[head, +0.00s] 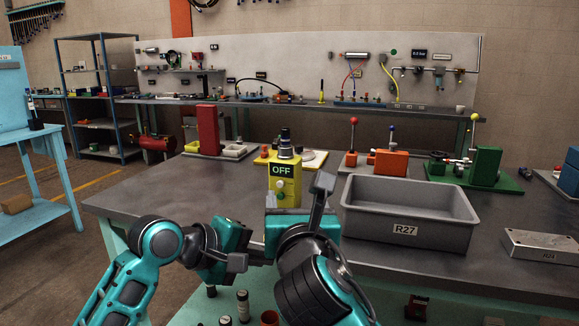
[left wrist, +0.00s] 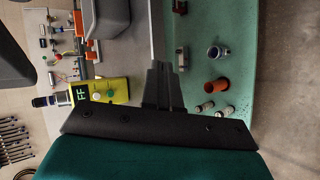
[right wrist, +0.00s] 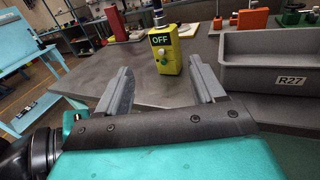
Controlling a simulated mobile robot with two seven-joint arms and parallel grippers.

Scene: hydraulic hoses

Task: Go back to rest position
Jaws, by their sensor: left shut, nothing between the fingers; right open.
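My right gripper (head: 297,194) stands near the front edge of the workbench, in front of the yellow OFF box (head: 284,184). In the right wrist view its fingers (right wrist: 160,84) are spread wide with nothing between them; the yellow box (right wrist: 166,52) is beyond the gap. My left gripper (head: 243,262) is lower and to the left of the right one in the head view, at the bench's front edge. In the left wrist view its fingers (left wrist: 162,84) are together and empty.
A grey bin labelled R27 (head: 408,232) stands right of my right gripper. A metal block (head: 540,245) lies further right. A red block (head: 208,130), orange block (head: 391,163) and green fixture (head: 484,166) stand behind. The bench's left part (head: 150,195) is clear.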

